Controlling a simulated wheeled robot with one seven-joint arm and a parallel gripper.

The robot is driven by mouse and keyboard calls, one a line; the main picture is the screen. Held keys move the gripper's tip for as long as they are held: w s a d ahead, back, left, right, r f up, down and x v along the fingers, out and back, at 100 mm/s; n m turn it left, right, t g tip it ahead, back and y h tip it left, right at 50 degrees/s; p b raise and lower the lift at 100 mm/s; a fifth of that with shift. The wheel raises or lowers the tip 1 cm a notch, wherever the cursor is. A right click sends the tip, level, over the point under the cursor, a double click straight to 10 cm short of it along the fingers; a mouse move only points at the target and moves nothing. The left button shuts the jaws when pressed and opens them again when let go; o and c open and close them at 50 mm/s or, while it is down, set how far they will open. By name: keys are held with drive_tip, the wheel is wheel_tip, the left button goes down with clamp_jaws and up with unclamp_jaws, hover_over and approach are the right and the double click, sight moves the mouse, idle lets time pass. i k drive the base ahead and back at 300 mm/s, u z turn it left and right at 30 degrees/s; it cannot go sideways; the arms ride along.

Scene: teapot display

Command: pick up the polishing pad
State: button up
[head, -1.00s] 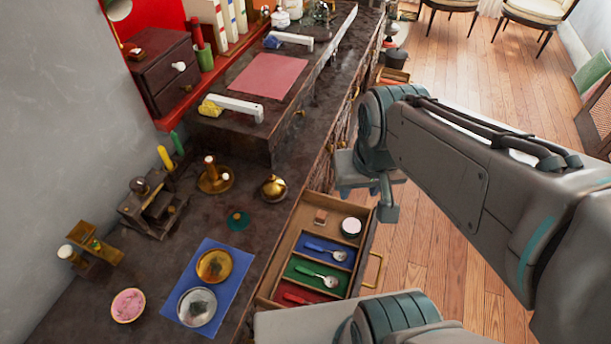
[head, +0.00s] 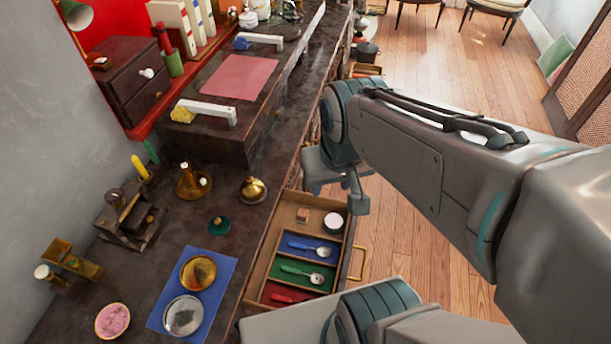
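I cannot tell for sure which thing is the polishing pad. A small dark green disc with a knob (head: 219,225) lies on the dark counter, left of the open drawer. A round pink-topped piece (head: 112,320) sits at the counter's front left. A yellow sponge-like piece (head: 182,111) is by a white bar on the raised section. My gripper (head: 320,184) hangs beyond the drawer's far end, partly behind my arm. It is apart from all three pieces. Its fingers are too small and hidden to show whether it is open.
The open drawer (head: 262,262) holds spoons, a white round jar and a small block. A brass pot (head: 253,190), a candle holder (head: 192,184) and a blue mat (head: 225,285) with two round dishes crowd the counter.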

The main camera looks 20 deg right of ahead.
sight(303, 215)
drive_tip(key=z, duration=1.9)
drive_tip(key=i, duration=1.65)
drive_tip(key=u, duration=2.55)
